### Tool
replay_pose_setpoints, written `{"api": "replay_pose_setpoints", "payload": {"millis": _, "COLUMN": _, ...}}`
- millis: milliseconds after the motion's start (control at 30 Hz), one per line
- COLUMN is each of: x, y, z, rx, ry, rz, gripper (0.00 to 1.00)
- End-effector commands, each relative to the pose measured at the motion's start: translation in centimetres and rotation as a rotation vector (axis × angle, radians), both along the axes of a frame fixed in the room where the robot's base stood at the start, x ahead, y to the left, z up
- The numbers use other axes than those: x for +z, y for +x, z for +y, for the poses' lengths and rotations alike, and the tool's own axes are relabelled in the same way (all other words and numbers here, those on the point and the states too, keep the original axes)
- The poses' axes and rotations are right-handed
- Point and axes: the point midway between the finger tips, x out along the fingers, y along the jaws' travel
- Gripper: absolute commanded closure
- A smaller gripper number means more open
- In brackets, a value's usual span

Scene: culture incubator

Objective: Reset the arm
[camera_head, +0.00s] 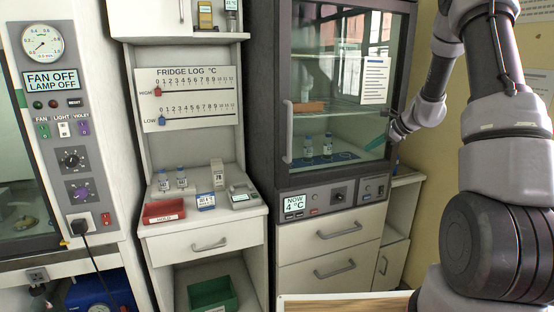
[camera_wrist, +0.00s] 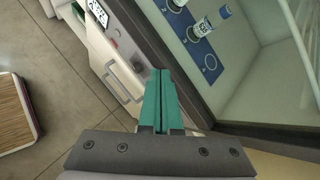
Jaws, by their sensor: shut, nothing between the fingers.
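My arm rises along the right side of the head view, in front of the right edge of the fridge (camera_head: 283,175). My gripper (camera_head: 376,143) is at the right side of the fridge's glass front, its teal fingers pointing left. In the wrist view the gripper (camera_wrist: 162,72) has its two teal fingers together with nothing between them. The fridge panel reads NOW 4 °C. Two small vials (camera_head: 318,146) stand on a blue mat inside the fridge, and the mat (camera_wrist: 209,62) also shows in the wrist view.
A white counter (camera_head: 230,215) left of the fridge holds two vials, a red tray (camera_head: 163,212) and small devices. A green bin (camera_head: 212,294) sits below. A cabinet with a gauge (camera_head: 42,42) stands at far left. A wood-topped surface (camera_wrist: 14,112) and open floor show in the wrist view.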

Motion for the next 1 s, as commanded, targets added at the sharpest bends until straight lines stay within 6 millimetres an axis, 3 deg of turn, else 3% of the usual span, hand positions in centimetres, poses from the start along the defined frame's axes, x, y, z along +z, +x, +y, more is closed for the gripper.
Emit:
{"api": "replay_pose_setpoints", "payload": {"millis": 33, "x": 2.9, "y": -1.4, "z": 1.4, "rx": 0.062, "ry": -0.039, "rz": -0.032, "gripper": 1.0}}
{"api": "replay_pose_setpoints", "payload": {"millis": 100, "x": 6.0, "y": -3.6, "z": 3.2, "rx": 0.152, "ry": -0.099, "rz": -0.068, "gripper": 1.0}}
{"api": "replay_pose_setpoints", "payload": {"millis": 300, "x": 13.3, "y": -10.9, "z": 7.4, "rx": 0.399, "ry": -0.286, "rz": -0.172, "gripper": 1.0}}
{"api": "replay_pose_setpoints", "payload": {"millis": 400, "x": 16.0, "y": -15.0, "z": 8.9, "rx": 0.515, "ry": -0.389, "rz": -0.223, "gripper": 1.0}}
{"api": "replay_pose_setpoints", "payload": {"millis": 600, "x": 19.6, "y": -23.5, "z": 10.7, "rx": 0.729, "ry": -0.614, "rz": -0.321, "gripper": 1.0}}
{"api": "replay_pose_setpoints", "payload": {"millis": 800, "x": 21.1, "y": -31.5, "z": 10.9, "rx": 0.912, "ry": -0.862, "rz": -0.409, "gripper": 1.0}}
{"api": "replay_pose_setpoints", "payload": {"millis": 1000, "x": 21.2, "y": -36.7, "z": 10.1, "rx": 1.026, "ry": -1.062, "rz": -0.46, "gripper": 1.0}}
